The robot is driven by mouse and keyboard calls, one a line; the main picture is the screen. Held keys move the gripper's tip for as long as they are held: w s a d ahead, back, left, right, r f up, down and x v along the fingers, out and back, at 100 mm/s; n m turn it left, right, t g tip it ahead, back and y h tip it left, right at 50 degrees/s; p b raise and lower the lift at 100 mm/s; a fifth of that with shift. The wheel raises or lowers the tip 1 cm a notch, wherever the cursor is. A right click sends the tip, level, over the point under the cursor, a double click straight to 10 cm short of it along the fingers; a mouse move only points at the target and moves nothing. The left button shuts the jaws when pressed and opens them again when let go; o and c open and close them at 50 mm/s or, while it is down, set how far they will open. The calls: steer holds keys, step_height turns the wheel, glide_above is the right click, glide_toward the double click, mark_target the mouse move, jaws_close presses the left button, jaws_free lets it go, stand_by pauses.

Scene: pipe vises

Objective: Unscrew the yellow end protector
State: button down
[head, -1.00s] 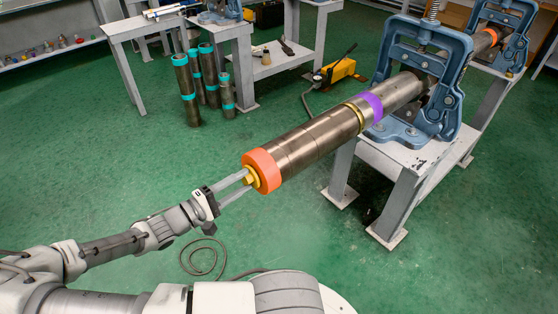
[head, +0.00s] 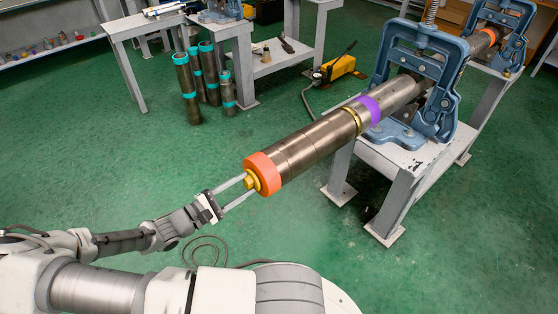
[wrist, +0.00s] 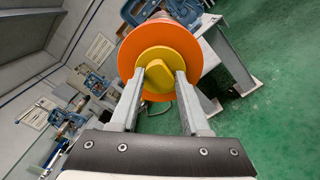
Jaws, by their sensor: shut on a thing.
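The yellow end protector (head: 251,182) sits in the near end of a long steel pipe (head: 310,145), inside an orange ring (head: 262,167). In the wrist view it is a yellow disc (wrist: 178,58) with a raised knob (wrist: 157,73) in the middle. My gripper (wrist: 157,78) is shut on this knob, one finger on each side. In the head view my gripper (head: 249,186) reaches the protector from the lower left. The threads behind the disc are hidden.
A blue pipe vise (head: 388,75) on a grey stand (head: 398,165) holds the pipe, with a second vise (head: 519,45) behind. Short pipes with teal bands (head: 187,90) and a yellow pump (head: 340,66) stand farther back. The green floor (head: 120,175) around my arm is mostly clear.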

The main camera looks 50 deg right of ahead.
steer(key=n+p, duration=0.3)
steer(key=n, duration=0.2)
steer(key=shift+r+n, duration=0.15)
steer(key=shift+n, duration=0.25)
steer(key=shift+n+p, duration=0.3)
steer(key=shift+n, duration=1)
steer(key=shift+n+p, duration=0.6)
steer(key=shift+n, duration=0.6)
steer(key=n+p, duration=0.1)
steer(key=n, duration=0.5)
steer(key=c, duration=1)
jaws_free()
jaws_close()
steer(key=shift+w+a+f, duration=0.15)
steer(key=shift+a+f, duration=0.1)
steer(key=shift+a, duration=0.4)
